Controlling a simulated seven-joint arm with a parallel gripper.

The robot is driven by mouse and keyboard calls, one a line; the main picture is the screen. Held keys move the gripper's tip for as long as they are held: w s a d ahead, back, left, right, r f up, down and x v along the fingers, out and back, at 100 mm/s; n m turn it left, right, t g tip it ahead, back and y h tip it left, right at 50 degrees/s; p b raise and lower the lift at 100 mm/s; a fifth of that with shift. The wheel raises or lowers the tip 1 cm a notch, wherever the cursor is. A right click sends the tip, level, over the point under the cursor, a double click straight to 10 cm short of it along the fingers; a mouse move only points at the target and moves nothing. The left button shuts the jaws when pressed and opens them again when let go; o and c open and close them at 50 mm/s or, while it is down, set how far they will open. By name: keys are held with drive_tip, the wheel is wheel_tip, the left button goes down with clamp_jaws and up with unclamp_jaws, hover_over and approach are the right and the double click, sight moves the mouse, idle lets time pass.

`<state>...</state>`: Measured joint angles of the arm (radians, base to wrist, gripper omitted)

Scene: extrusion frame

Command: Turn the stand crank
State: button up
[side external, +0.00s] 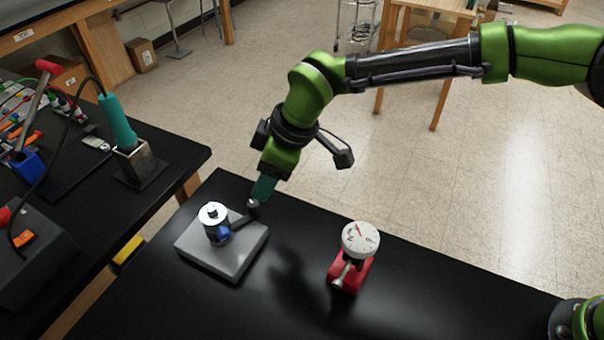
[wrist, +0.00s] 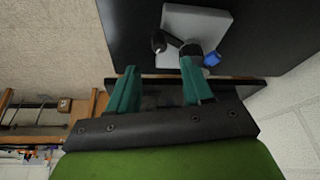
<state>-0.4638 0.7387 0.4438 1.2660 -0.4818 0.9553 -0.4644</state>
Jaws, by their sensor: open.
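The stand crank has a light grey base plate (side external: 205,258), an upright post with a silver top (side external: 212,213) and a blue part (side external: 222,235) low on it. A dark crank arm reaches right from the post to a black handle knob (side external: 253,207). In the wrist view the base plate (wrist: 203,23) and the black knob (wrist: 158,42) also show. My gripper (side external: 261,194) is open, its teal fingers at the knob in the side view. In the wrist view the knob lies just beyond the gap between the fingertips (wrist: 160,68); I cannot tell if they touch it.
A red stand with a white dial (side external: 360,239) is to the right on the same black table (side external: 420,300). Another black bench at the left holds a teal-handled tool in a metal holder (side external: 137,160) and other gear. The table between crank and dial is clear.

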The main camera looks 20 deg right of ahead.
sight(253, 203)
drive_tip(key=x, duration=0.7)
drive_tip(key=shift+w+a+f, duration=0.1)
drive_tip(key=shift+a+f, duration=0.05)
drive_tip(key=shift+f, duration=0.15)
drive_tip(key=shift+c, duration=0.3)
clamp_jaws()
